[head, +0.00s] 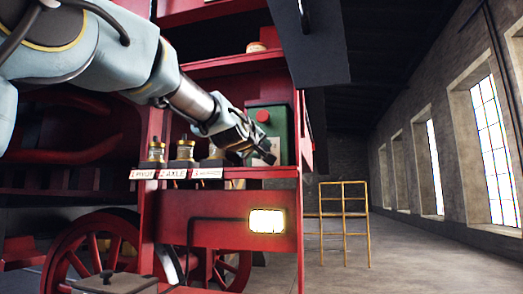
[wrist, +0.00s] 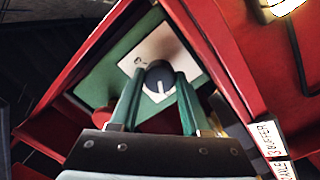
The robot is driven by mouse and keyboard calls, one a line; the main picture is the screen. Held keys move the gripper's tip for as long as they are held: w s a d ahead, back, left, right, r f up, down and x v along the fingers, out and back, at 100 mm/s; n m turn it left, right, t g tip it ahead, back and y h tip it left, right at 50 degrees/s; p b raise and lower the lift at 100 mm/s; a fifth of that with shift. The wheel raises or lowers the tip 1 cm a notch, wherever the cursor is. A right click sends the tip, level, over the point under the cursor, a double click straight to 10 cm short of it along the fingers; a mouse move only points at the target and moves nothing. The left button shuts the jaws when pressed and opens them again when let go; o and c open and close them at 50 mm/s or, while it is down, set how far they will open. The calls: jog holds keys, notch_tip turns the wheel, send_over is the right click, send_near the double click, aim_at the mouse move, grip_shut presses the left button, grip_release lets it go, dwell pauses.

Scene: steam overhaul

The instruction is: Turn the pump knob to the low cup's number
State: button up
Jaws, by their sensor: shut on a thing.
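The green pump box (head: 282,118) stands on the red shelf, with a red button (head: 262,116) on it. In the wrist view, a dark round knob (wrist: 159,76) with a white pointer line sits on a pale plate (wrist: 152,48). The pointer line runs roughly toward the picture's bottom. Cups stand left of the box: a left cup (head: 156,150), a middle cup (head: 184,149) and a right cup (head: 213,153). Their levels are unclear.
Labels sit below the cups; the middle label (head: 172,173) reads "2 AXLE", the others are hard to read. A lit lamp (head: 267,221) is on the red panel below. A dark panel (head: 310,45) hangs above right. Open floor and a yellow railing (head: 344,212) lie right.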

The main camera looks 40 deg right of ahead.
grip_shut()
jog(key=shift+m, duration=0.3)
jog(key=shift+r+m+p, duration=0.1)
jog(key=shift+m+p, duration=0.8)
jog(key=shift+m, duration=0.3)
jog(key=shift+m+p, duration=0.8)
jog(key=shift+m, duration=1.5)
jog(key=shift+y, duration=0.3)
jog(key=o, duration=0.9)
grip_release()
